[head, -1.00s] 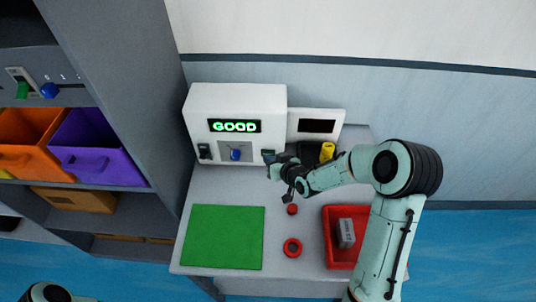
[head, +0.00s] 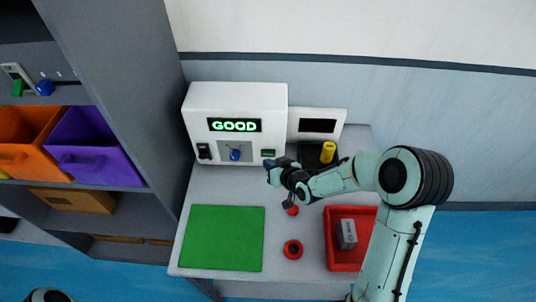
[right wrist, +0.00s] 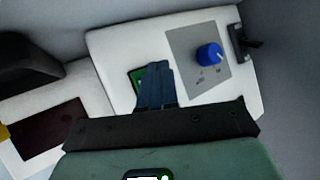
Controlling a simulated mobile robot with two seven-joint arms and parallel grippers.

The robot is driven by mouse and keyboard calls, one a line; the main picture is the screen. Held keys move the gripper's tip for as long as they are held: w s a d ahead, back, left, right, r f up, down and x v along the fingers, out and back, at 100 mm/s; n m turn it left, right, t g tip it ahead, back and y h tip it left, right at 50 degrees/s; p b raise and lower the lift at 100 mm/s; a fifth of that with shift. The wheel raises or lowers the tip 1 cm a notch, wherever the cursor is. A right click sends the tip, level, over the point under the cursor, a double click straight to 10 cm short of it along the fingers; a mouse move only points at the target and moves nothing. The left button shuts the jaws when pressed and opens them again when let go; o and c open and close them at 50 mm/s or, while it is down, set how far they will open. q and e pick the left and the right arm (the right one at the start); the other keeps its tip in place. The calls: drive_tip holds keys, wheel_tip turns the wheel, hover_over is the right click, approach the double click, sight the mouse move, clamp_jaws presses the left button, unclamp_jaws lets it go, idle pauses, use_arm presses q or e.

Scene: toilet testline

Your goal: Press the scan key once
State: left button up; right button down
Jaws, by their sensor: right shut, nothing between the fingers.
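The white test machine (head: 250,100) stands at the back of the bench, its display (head: 234,125) lit green with "GOOD". A small green key (head: 268,153), which looks like the scan key, is at the right of its front face. In the right wrist view the green key (right wrist: 136,78) is partly hidden by my fingers. My right gripper (head: 270,168) is shut and empty, just in front of and below the key, and looks apart from it. In the right wrist view its closed fingers (right wrist: 155,82) point at the machine face. Of my left arm only a piece shows at the bottom left.
A blue knob (head: 235,154) and a black switch (head: 204,151) sit left of the key. A smaller white unit (head: 304,114) with a yellow item (head: 328,152) stands to the right.

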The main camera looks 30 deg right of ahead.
drive_tip(key=s, duration=0.1)
drive_tip(key=s+a+b, duration=0.1)
drive_tip(key=shift+s+a+f, duration=0.1)
drive_tip(key=shift+s+a, duration=0.1)
drive_tip(key=shift+s, duration=0.1)
use_arm(q)
drive_tip(key=shift+s+f+b, duration=0.35)
drive_tip(key=shift+s+f, duration=0.05)
drive_tip(key=shift+f, duration=0.35)
drive_tip(key=shift+s+f+b, duration=0.3)
drive_tip(key=shift+s+f, duration=0.1)
drive_tip(key=shift+f, duration=0.3)
use_arm(e)
drive_tip(key=shift+s+a, duration=0.5)
drive_tip(key=shift+s, duration=0.25)
